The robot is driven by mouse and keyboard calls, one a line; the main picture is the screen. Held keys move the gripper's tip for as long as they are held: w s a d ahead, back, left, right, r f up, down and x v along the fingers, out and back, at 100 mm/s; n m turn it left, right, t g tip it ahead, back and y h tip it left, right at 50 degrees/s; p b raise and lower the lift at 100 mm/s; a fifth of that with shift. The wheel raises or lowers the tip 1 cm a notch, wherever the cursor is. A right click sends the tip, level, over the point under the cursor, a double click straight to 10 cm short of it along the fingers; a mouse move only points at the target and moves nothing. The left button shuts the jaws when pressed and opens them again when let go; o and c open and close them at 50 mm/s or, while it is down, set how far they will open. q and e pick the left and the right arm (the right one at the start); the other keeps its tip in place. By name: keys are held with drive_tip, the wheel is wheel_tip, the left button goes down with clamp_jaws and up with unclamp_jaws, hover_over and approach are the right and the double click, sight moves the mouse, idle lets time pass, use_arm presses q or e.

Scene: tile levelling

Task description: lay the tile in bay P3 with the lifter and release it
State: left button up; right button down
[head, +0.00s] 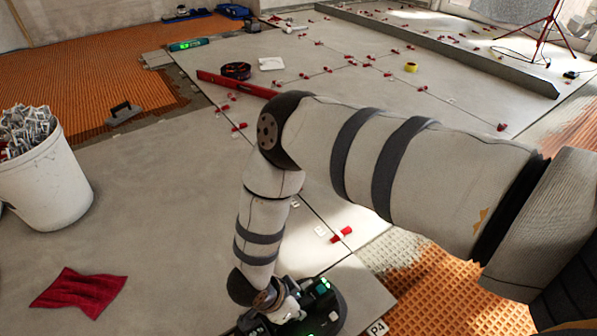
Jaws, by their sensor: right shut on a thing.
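My right gripper (285,306) is at the bottom centre, shut on the handle of the black suction lifter (328,299), which has green lights. The lifter sits on a large grey tile (368,297); my forearm and the picture's lower edge hide part of both. The tile's right edge borders the orange mat and mortar. I cannot tell whether the tile is fully down on its bed. A P4 label (377,328) is beside the tile's right corner. No P3 label is readable. My left gripper is out of view.
A red levelling wedge (341,235) stands at a joint just behind the tile. A white bucket of clips (43,170) and a red cloth (78,291) are on the left. A trowel (123,113) lies beyond. A red tripod (545,30) is at the back right.

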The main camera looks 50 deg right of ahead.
sight(294, 319)
use_arm(q)
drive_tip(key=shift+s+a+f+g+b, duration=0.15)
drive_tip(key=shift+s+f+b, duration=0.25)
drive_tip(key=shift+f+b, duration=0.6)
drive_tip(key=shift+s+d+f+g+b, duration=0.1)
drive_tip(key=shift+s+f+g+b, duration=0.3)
drive_tip(key=shift+b, duration=0.9)
use_arm(e)
drive_tip(key=shift+f, duration=3.65)
use_arm(q)
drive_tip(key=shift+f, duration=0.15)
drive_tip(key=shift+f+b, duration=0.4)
drive_tip(key=shift+b, duration=0.1)
use_arm(e)
drive_tip(key=shift+f, duration=0.75)
drive_tip(key=c, duration=1.4)
unclamp_jaws()
drive_tip(key=shift+o, duration=0.2)
